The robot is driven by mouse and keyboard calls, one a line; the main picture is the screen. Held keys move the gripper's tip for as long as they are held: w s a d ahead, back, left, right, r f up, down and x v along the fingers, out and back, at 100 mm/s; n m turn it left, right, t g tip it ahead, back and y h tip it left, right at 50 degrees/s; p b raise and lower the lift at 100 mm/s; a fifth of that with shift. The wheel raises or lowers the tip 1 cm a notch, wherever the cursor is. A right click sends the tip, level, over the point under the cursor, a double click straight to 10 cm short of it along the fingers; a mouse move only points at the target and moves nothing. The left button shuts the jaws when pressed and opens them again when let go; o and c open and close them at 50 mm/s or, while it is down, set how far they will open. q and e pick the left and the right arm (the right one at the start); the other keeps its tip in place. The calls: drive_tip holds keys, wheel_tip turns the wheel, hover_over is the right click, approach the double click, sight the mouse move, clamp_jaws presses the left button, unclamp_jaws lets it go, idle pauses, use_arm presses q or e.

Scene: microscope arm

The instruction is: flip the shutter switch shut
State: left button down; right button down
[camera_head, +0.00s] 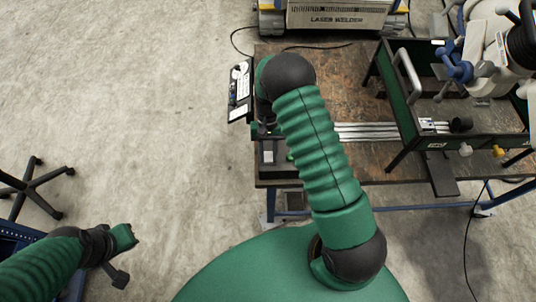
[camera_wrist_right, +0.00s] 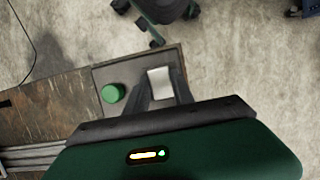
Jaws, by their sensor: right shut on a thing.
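A grey control box with a green round button (camera_wrist_right: 113,93) and a white switch piece (camera_wrist_right: 160,82) sits at the table's edge in the right wrist view. The white piece, which looks like the shutter switch, lies between the fingers of my right gripper (camera_wrist_right: 162,88), which is shut on it. In the head view the right gripper (camera_head: 267,130) is at the table's left edge, partly hidden by my arm, and the box (camera_head: 269,153) shows just below it. My left gripper (camera_head: 122,258) hangs over the floor at lower left, away from the table; its jaw opening is unclear.
A worn wooden table (camera_head: 385,165) carries metal rails (camera_head: 365,131) and a dark green frame (camera_head: 395,85). A control panel (camera_head: 240,90) stands at its left edge. A laser welder (camera_head: 337,17) stands behind. A microscope arm (camera_head: 490,50) is at upper right. Floor at left is mostly clear.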

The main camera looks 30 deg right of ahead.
drive_tip(key=shift+a, duration=0.1)
drive_tip(key=shift+g, duration=0.3)
drive_tip(key=shift+r, duration=0.1)
drive_tip(key=c, duration=1.3)
unclamp_jaws()
drive_tip(key=shift+c, duration=0.2)
drive_tip(key=shift+o, duration=1.3)
drive_tip(key=shift+r, duration=0.1)
drive_tip(key=b+v, duration=0.3)
drive_tip(key=v, duration=1.3)
drive_tip(key=shift+d+r, duration=0.25)
drive_tip(key=shift+d, duration=0.15)
